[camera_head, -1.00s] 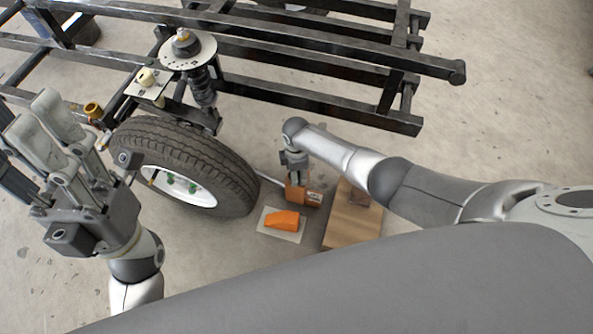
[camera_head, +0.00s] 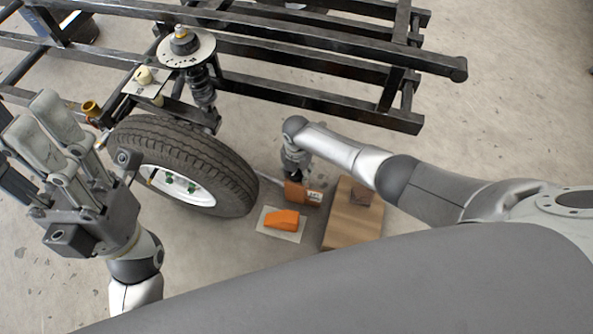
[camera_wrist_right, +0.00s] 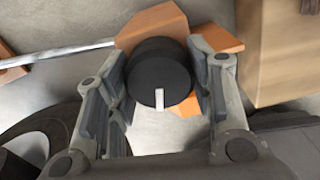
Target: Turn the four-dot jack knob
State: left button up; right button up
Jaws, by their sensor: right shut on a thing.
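The jack (camera_head: 303,194) is an orange block on the floor right of the tyre, with a small pale label; its dots are too small to read. Its black round knob (camera_wrist_right: 160,72) shows in the right wrist view, with one white bar mark on it. My right gripper (camera_head: 297,174) reaches down over the jack and is shut on the knob, with one finger on each side of it in the right wrist view (camera_wrist_right: 162,62). In the head view the gripper hides the knob. My left gripper (camera_head: 42,145) is raised at the left, open and empty.
A tyre (camera_head: 235,180) and spring strut (camera_head: 202,88) stand left of the jack under a black frame (camera_head: 320,65). An orange wedge (camera_head: 283,220) lies on a pale plate before the jack. A brown box (camera_head: 345,232) stands close on the right.

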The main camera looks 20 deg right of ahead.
jog(key=shift+s+n+b, duration=0.1)
jog(key=shift+n+b, duration=0.2)
jog(key=shift+n, duration=1.9)
jog(key=o, duration=1)
jog(key=shift+o, duration=0.2)
jog(key=shift+r, duration=0.15)
notch_tip(320, 180, up, 12)
